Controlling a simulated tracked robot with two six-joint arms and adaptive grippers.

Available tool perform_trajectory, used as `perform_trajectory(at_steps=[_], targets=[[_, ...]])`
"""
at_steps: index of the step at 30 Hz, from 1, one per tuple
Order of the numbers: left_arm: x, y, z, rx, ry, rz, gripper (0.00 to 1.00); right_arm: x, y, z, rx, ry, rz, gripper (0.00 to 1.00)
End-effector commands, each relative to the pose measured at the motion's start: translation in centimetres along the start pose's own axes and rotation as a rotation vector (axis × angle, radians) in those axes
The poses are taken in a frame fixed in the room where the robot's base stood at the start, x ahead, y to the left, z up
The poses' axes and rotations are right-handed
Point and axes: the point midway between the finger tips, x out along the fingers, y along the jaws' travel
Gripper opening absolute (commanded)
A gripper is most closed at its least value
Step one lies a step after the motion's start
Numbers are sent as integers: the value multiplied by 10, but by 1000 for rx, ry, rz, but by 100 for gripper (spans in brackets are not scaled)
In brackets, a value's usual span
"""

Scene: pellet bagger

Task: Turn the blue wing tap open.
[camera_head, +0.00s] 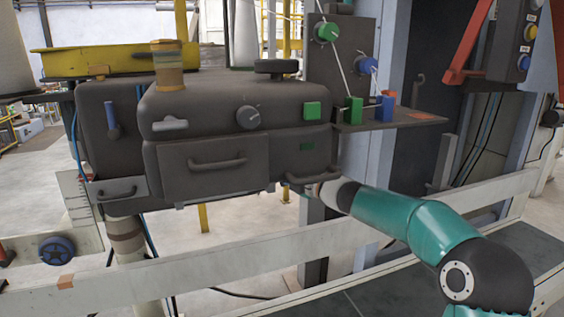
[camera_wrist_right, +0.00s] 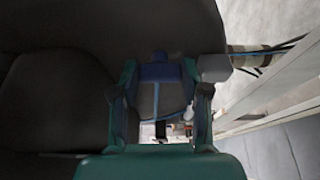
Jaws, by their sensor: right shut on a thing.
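In the right wrist view, my right gripper (camera_wrist_right: 162,105) has its two teal and dark fingers on either side of a blue part, which I take to be the blue wing tap (camera_wrist_right: 160,72). The gripper is shut on it. The tap sits against a dark rounded body, and its exact turn is hard to tell in the dim light. In the head view, my right arm reaches in from the lower right to the underside of the dark machine (camera_head: 215,115). The machine hides the gripper and the tap there. My left gripper is in neither view.
A blue lever (camera_head: 112,118) is on the machine's left side. A shelf (camera_head: 395,120) at right carries green and blue blocks. A pale rail (camera_head: 250,270) runs across in front, with a blue handwheel (camera_head: 57,250) at left.

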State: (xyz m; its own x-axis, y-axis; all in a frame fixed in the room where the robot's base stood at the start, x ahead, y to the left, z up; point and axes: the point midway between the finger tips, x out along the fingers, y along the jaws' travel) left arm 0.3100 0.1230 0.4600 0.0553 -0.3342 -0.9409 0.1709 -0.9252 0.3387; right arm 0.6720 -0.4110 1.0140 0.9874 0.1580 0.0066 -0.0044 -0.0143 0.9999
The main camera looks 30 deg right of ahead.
Motion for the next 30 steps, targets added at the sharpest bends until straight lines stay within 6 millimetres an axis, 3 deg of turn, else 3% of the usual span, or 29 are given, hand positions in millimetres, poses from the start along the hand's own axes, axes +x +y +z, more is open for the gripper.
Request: perform_trajectory(at_steps=[16,17,21,30], targets=[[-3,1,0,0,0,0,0,2,-6,-3,-29,8,-20,11],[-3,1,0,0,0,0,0,2,-6,-3,-28,8,-20,49],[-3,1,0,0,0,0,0,2,-5,-3,-28,7,-18,71],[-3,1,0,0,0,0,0,0,-2,-2,-27,4,-14,71]])
